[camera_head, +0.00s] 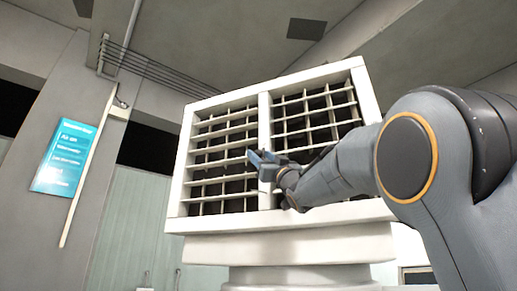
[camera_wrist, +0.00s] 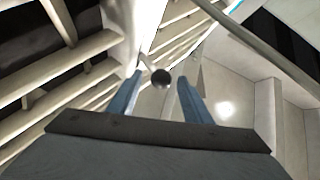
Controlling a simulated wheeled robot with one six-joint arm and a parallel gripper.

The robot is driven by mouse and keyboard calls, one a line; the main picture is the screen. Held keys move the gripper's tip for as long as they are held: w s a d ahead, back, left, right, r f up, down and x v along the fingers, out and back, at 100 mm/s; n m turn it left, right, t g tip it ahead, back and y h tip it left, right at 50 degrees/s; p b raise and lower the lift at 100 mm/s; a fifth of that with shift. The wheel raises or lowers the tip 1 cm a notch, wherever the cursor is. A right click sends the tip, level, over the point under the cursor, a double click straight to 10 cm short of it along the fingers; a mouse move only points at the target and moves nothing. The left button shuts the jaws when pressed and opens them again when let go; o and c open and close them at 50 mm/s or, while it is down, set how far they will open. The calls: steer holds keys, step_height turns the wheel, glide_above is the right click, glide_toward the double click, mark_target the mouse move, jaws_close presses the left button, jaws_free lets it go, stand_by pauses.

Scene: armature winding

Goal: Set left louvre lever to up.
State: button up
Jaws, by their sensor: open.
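A white louvre unit (camera_head: 265,122) stands ahead in the head view, with a left grille (camera_head: 224,150) and a right grille (camera_head: 315,115) split by a central post. My gripper (camera_head: 262,160) is in front of that post, at the inner edge of the left grille. In the wrist view my gripper (camera_wrist: 159,82) has its two blue fingers apart. A dark round lever knob (camera_wrist: 161,78) shows between the fingertips, with a gap on each side. The knob is hidden in the head view. I cannot tell its up or down setting.
Slats (camera_wrist: 60,60) run close along the left of the wrist view. The unit sits on a pale pedestal (camera_head: 290,247). A blue sign (camera_head: 65,157) and a long pale rod (camera_head: 88,180) are on the left wall, away from my arm.

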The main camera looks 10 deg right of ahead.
steer(key=shift+p+x, duration=0.6)
steer(key=shift+x, duration=0.65)
jaws_close()
